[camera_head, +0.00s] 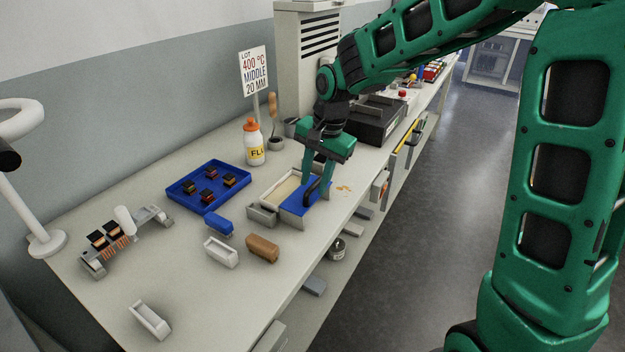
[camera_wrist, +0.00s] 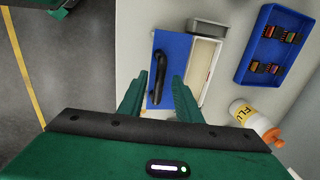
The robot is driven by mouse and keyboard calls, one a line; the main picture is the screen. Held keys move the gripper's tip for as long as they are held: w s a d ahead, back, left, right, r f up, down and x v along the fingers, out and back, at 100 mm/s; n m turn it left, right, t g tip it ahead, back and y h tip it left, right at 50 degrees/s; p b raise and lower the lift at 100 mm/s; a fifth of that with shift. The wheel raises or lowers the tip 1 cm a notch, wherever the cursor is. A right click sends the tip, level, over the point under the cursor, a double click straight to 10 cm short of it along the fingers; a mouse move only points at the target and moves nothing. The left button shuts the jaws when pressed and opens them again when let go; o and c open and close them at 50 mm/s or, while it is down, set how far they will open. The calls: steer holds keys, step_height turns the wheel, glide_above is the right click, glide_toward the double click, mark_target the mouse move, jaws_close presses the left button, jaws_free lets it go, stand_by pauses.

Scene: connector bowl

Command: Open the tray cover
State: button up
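The tray (camera_head: 264,196) is a pale box on the bench with a cream inside showing at its left part. Its blue cover (camera_head: 294,204) lies over the right part and bears a black arched handle (camera_head: 311,192). In the wrist view the cover (camera_wrist: 178,46) and handle (camera_wrist: 158,72) show beside the cream strip of the tray (camera_wrist: 203,62). My gripper (camera_head: 316,188) is over the cover with its green fingers apart. In the wrist view my gripper (camera_wrist: 156,88) has the handle lying between the finger lines, with gaps. Contact cannot be told.
A blue parts tray (camera_head: 190,204) and a white bottle with an orange cap (camera_head: 254,142) stand behind and left. A grey bin (camera_head: 262,214) stands close to the tray. A black box (camera_head: 375,124) stands farther back.

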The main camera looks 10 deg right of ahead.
step_height(320, 180, up, 10)
steer(key=s+d, duration=0.1)
steer(key=shift+s+d+r, duration=0.15)
steer(key=shift+d+r, duration=0.05)
steer(key=shift+d, duration=0.1)
steer(key=s+d+f+n+h, duration=0.1)
steer(key=s+d+f+h, duration=0.1)
steer(key=s+d, duration=1.3)
steer(key=s+d+f, duration=0.2)
steer(key=s+d, duration=0.2)
steer(key=s, duration=0.4)
steer(key=s+d+f+n+g, duration=0.1)
steer(key=s+d+f, duration=0.2)
steer(key=s, duration=0.5)
steer(key=shift+d+f+n+g+y, duration=0.2)
steer(key=shift+d+n+g+y, duration=0.1)
steer(key=shift+d, duration=0.25)
steer(key=shift+w+f, duration=0.25)
steer(key=shift+w, duration=0.4)
